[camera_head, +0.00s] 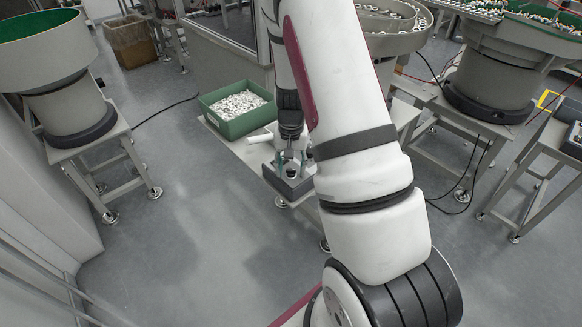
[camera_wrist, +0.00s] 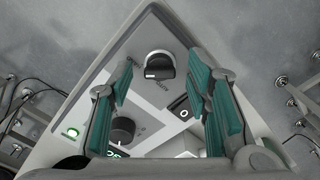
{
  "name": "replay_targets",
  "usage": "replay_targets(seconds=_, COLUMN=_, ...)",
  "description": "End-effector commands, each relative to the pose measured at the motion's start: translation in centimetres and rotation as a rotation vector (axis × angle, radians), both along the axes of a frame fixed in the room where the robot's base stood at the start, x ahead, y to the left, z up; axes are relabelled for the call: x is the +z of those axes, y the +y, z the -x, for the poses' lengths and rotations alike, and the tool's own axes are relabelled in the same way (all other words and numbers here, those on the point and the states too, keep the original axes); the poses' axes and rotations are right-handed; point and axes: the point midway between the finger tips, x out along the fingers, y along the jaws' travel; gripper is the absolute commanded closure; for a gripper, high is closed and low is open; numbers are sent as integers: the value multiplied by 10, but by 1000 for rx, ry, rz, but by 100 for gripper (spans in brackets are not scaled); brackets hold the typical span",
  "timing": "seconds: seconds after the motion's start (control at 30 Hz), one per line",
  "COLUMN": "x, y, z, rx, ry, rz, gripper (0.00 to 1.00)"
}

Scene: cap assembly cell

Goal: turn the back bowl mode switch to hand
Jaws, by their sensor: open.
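A small grey control box (camera_head: 287,184) stands at the end of a low bench, under my gripper (camera_head: 291,158). A second black knob (camera_wrist: 123,130) sits nearer, at lower left.
The panel also has a lit green button (camera_wrist: 71,132) and a black rocker switch (camera_wrist: 181,106). A green bin of white caps (camera_head: 238,108) stands behind the box. A feeder bowl on a stand (camera_head: 52,70) is at left. Floor at front left is clear.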

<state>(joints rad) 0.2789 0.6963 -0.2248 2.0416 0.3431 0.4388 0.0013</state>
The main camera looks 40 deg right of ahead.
Motion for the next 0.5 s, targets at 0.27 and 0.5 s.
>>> replay_targets(seconds=0.27, x=49, y=0, z=-1, rx=0, ry=-6, rz=2, gripper=55)
replay_targets(seconds=0.5, x=94, y=0, z=-1, rx=1, ry=-4, rz=1, gripper=55)
